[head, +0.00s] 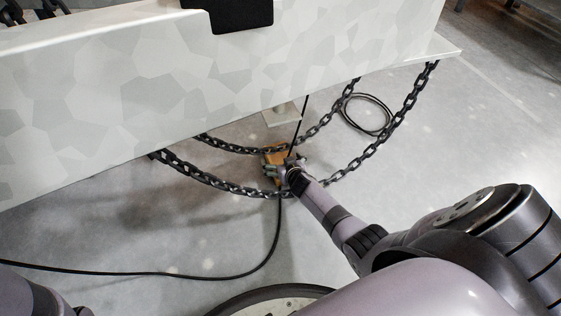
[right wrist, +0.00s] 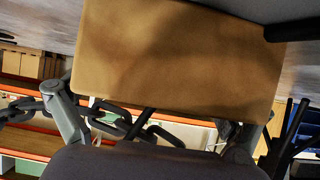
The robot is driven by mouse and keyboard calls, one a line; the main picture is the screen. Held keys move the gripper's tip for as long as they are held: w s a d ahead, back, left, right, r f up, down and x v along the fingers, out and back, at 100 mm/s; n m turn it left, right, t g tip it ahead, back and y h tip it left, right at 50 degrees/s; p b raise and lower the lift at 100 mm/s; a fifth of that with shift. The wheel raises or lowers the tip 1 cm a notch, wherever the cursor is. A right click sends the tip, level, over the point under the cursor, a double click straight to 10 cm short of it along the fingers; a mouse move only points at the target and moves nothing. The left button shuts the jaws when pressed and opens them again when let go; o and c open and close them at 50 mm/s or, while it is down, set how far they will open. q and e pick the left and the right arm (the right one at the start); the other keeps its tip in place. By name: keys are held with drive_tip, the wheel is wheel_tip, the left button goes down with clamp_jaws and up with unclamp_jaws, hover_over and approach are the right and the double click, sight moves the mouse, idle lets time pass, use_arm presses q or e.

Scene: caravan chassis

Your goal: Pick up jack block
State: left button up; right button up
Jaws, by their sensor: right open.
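The jack block is a tan wooden block (head: 272,154) near the hanging chains, below the caravan chassis. In the right wrist view the block (right wrist: 178,58) fills the upper middle, very close to the camera. My right gripper (head: 287,167) is at the block and partly covers it in the head view. Its fingers stand apart, one on each side of the block's lower edge in the wrist view. Whether they touch the block cannot be told. My left gripper is not in view.
Two dark chains (head: 391,131) hang in loops beside the block and my right gripper. The pale chassis panel (head: 130,100) lies above. A black cable (head: 150,274) and a coiled hose (head: 367,114) lie on the grey floor. Shelving (right wrist: 25,145) shows behind in the wrist view.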

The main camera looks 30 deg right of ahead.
drive_tip(key=shift+w+f, duration=0.15)
drive_tip(key=shift+w, duration=0.05)
drive_tip(key=shift+r, duration=0.2)
drive_tip(key=shift+c, duration=0.3)
drive_tip(key=shift+s, duration=0.1)
drive_tip(key=c, duration=1.4)
